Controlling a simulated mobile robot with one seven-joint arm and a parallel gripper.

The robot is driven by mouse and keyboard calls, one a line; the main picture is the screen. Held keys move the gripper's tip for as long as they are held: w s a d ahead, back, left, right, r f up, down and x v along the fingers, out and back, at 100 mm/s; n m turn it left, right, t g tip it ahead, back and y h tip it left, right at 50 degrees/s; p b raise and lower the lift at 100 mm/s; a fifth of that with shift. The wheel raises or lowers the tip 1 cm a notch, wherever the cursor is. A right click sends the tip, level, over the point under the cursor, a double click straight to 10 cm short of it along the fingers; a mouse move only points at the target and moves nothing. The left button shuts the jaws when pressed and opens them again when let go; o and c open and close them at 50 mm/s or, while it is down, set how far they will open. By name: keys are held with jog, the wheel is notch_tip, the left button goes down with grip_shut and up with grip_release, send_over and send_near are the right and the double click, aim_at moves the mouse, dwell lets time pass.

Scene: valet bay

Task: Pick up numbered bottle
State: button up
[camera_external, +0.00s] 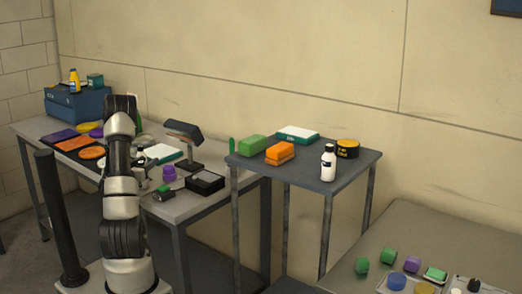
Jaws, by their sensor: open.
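A white bottle (328,163) with a black cap and a dark mark on its label stands upright near the front edge of the small grey table. A yellow bottle (74,81) stands upright on the blue box at the far left. Any number on either bottle is too small to read. My gripper (148,174) is partly hidden behind my arm, low over the left table. It is open, and is well to the left of the white bottle and apart from it.
A desk lamp (185,131) and black tray (205,183) stand on the cluttered left table.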

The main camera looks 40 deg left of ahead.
jog(key=shift+c, duration=0.4)
grip_shut()
jog(key=shift+r, duration=0.15)
